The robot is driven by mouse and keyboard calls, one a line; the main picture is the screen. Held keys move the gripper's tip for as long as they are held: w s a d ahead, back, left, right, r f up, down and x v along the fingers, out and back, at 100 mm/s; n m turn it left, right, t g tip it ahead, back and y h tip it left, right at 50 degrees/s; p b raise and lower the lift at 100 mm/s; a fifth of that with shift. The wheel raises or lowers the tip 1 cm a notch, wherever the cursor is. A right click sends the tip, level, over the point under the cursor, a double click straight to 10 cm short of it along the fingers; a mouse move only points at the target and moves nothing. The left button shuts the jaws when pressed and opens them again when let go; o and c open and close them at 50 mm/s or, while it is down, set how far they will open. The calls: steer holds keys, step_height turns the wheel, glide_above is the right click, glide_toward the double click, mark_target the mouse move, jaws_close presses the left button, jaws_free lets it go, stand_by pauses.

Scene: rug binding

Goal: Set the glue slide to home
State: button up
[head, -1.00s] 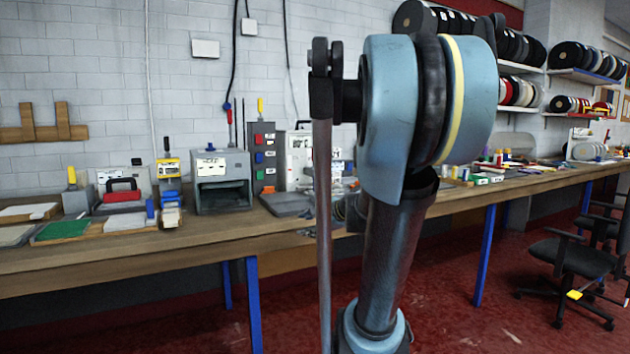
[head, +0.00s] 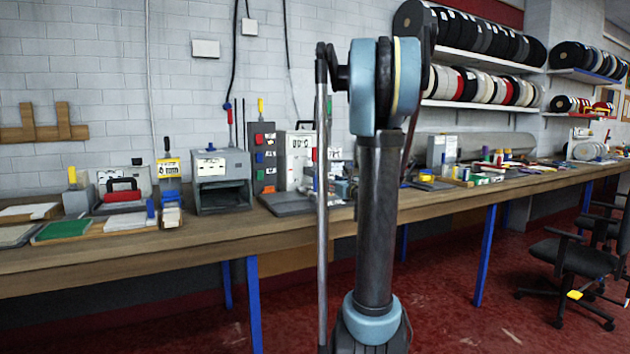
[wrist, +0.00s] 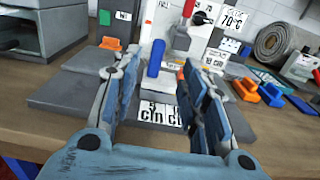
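A white machine (wrist: 185,20) with a 70 °C sign stands ahead of my gripper; it also shows in the head view (head: 299,155). I cannot tell for sure which part is the glue slide, and I cannot read a home mark. My gripper (wrist: 162,68) is open and empty, above the bench in front of the machine. The blue handle appears between its fingers, apart from them. In the head view my arm hides part of the machine's right side.
Dark grey plates (wrist: 75,97) lie on the wooden bench (wrist: 285,135) below the fingers. Orange blocks (wrist: 243,90) and a blue block (wrist: 271,95) sit to the right, with a rolled rug (wrist: 276,42) behind. A grey open-fronted box (head: 220,180) stands left.

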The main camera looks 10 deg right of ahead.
mark_target(317, 177)
steer(key=x, duration=1.4)
steer(key=shift+w+a, duration=0.1)
steer(key=shift+c, duration=0.6)
jaws_close()
